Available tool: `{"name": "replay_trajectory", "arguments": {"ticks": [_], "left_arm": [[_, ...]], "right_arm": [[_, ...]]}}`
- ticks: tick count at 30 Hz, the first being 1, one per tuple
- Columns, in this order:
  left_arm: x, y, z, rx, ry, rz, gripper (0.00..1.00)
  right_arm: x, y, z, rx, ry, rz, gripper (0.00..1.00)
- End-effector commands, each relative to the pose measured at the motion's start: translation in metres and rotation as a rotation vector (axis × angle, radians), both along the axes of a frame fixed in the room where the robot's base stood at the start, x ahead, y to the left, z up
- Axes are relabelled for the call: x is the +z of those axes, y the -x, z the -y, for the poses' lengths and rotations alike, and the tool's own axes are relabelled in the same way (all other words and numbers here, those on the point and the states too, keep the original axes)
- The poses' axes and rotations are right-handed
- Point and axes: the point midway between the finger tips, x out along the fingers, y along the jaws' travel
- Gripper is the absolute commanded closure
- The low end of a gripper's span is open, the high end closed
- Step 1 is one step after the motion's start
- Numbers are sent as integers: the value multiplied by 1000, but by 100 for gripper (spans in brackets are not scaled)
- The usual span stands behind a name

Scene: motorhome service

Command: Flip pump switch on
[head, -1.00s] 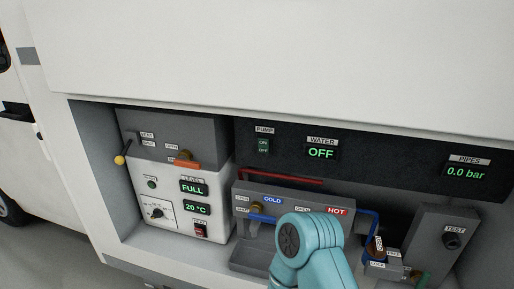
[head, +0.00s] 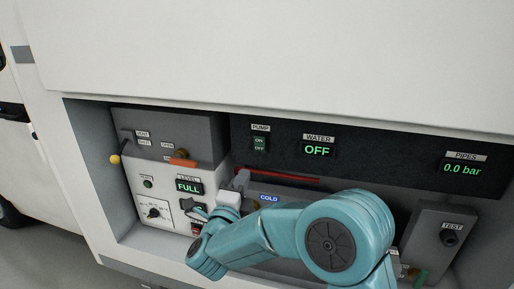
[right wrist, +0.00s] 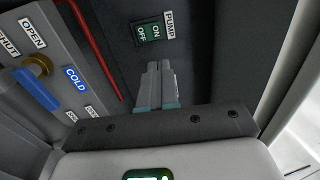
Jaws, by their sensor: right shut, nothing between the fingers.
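The pump switch (head: 260,144) is a small dark green rocker marked ON above OFF, under a PUMP label on the black upper panel. It also shows in the right wrist view (right wrist: 149,33), just beyond my fingertips. I cannot tell which side is pressed in. My right gripper (head: 242,178) is below and left of the switch in the head view. In the right wrist view its two grey fingers (right wrist: 160,68) are shut together and empty, pointing towards the switch with a gap between. The water display (head: 317,150) reads OFF. My left gripper is not in view.
The pipes display (head: 462,169) reads 0.0 bar. A red pipe (head: 290,177) runs below the switch. The COLD valve with a blue handle (right wrist: 36,89) is left of my fingers. A white heater box (head: 145,185) stands left; a grey TEST block (head: 432,235) stands right.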

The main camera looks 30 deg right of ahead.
Motion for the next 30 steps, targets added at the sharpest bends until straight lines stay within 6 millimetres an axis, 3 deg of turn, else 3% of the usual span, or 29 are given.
{"name": "replay_trajectory", "arguments": {"ticks": [11, 30], "left_arm": [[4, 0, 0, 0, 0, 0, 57], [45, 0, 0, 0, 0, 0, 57]], "right_arm": [[1, -6, 6, 1, 1, -7, 100], [22, -82, 95, 3, 3, -9, 100]]}}
